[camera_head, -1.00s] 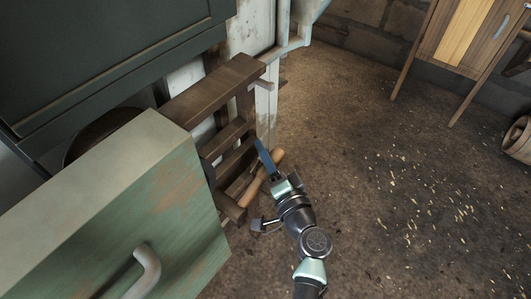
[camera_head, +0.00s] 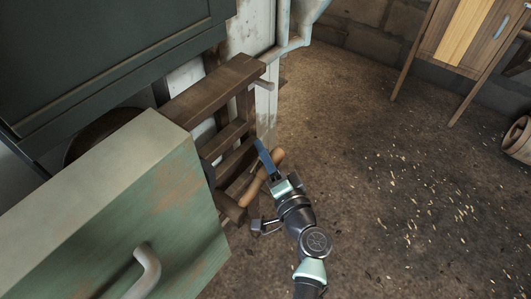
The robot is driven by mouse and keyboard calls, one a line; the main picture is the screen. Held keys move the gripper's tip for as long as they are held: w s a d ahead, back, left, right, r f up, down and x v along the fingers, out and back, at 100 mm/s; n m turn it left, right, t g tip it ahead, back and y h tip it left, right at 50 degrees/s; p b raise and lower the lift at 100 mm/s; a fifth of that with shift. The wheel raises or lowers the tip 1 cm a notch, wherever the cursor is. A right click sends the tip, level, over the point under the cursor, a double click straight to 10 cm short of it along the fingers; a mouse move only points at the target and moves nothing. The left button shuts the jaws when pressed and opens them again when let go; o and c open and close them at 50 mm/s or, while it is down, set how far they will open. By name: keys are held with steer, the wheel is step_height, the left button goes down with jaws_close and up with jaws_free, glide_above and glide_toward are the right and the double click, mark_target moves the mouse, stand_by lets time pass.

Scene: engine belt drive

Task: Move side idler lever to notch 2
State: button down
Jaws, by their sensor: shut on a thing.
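The side idler lever (camera_head: 253,189) shows as a light wooden handle slanting up to the right, low beside the dark wooden frame (camera_head: 212,90). My gripper (camera_head: 266,160) is at the handle, with one blue finger visible over its upper part. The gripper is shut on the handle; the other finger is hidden. The lever's lower left end lies near a round brown wooden end (camera_head: 231,207). The notches cannot be made out in this view.
A green weathered box or door (camera_head: 150,200) with a grey handle (camera_head: 143,272) fills the lower left. A dark cabinet (camera_head: 100,60) stands above it. A peg (camera_head: 263,84) sticks out of the frame. The floor to the right is open, with scattered chips.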

steer(key=shift+f, duration=0.1)
step_height(320, 180, down, 7)
steer(key=m+g+p, duration=0.2)
steer(key=m, duration=0.2)
steer(key=shift+w+d+g, duration=0.15)
steer(key=shift+g, duration=0.25)
steer(key=c, duration=0.5)
jaws_free()
steer(key=shift+r, duration=0.2)
steer(key=shift+r, duration=0.1)
steer(key=p+v, duration=0.3)
steer(key=v, duration=1)
